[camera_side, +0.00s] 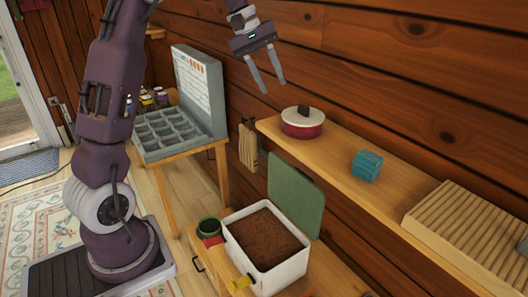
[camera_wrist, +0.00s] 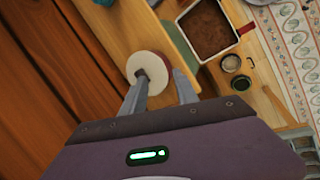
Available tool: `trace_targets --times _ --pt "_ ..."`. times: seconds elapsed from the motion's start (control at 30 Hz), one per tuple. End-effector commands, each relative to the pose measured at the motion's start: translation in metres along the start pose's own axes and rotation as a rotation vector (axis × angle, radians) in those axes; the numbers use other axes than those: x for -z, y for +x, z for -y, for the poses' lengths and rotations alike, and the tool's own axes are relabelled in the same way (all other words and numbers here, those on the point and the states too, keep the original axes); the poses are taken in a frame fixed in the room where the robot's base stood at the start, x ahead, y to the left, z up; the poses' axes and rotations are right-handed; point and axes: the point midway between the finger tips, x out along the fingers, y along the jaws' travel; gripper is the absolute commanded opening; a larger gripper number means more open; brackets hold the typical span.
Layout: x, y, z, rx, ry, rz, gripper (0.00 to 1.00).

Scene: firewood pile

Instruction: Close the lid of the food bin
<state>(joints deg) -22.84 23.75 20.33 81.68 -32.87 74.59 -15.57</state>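The food bin (camera_side: 277,285) is a white box full of brown granules on a low wooden bench. It also shows at the upper right of the wrist view (camera_wrist: 238,26). Its green lid (camera_side: 296,194) stands upright along the bin's wall-side edge, so the bin is open. My gripper (camera_side: 267,88) is high above, near the plank wall and up from the bin, with its fingers pointing down. The two fingers are apart with nothing between them. In the wrist view my gripper (camera_wrist: 160,82) shows spread fingers, with the shelf below.
A wooden shelf (camera_side: 388,195) on the wall holds a red pot with a white lid (camera_side: 302,122), a teal box (camera_side: 367,166) and a ribbed board (camera_side: 470,230). A compartment case (camera_side: 180,131) stands behind.

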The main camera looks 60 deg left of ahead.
Motion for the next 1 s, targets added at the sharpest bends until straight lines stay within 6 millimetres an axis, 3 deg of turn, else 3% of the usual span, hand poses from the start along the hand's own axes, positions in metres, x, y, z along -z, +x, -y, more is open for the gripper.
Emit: trace_targets --times 0.03,0.13,0.2,0.3,0.4,0.47,0.8,1.0 --pt "0.045 0.021 0.009 0.012 -0.098 0.012 0.36" --pt "0.117 0.068 0.034 0.027 -0.261 0.044 0.36" --pt "0.147 0.105 0.054 0.047 -0.333 0.073 0.36" --pt "0.168 0.149 0.079 0.079 -0.393 0.114 0.36" --pt "0.174 0.179 0.095 0.102 -0.423 0.145 0.36" --pt "0.175 0.188 0.099 0.108 -0.431 0.154 0.36" --pt "0.165 0.245 0.104 0.111 -0.432 0.158 0.36" --pt "0.163 0.259 0.105 0.109 -0.43 0.155 0.36"
